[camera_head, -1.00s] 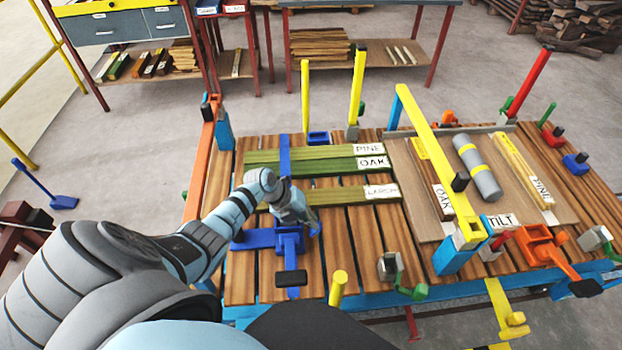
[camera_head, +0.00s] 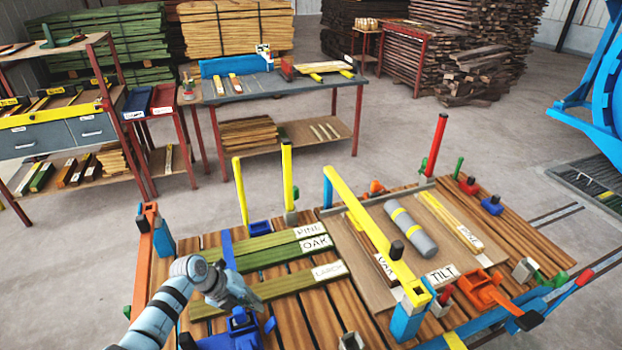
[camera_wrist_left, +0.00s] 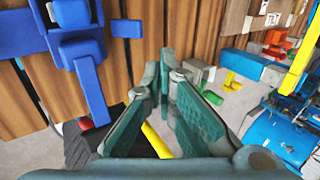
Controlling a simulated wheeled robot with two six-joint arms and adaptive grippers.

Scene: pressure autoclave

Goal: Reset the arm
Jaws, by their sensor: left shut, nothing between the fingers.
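My left arm comes in from the lower left of the head view. Its gripper (camera_head: 238,300) is over the left part of the slatted wooden table (camera_head: 305,318), close to the blue clamp (camera_head: 240,325). In the left wrist view the fingers (camera_wrist_left: 163,75) meet at the tips with nothing between them, and the blue clamp (camera_wrist_left: 85,60) is to their left. Green boards labelled PINE (camera_head: 265,245), OAK (camera_head: 280,255) and LARCH (camera_head: 290,283) lie beyond and to the right of the gripper. My right gripper is out of view.
Upright yellow posts (camera_head: 241,190) and a red post (camera_head: 437,145) rise from the table's far side. A grey workbench (camera_head: 270,87) stands behind open floor.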

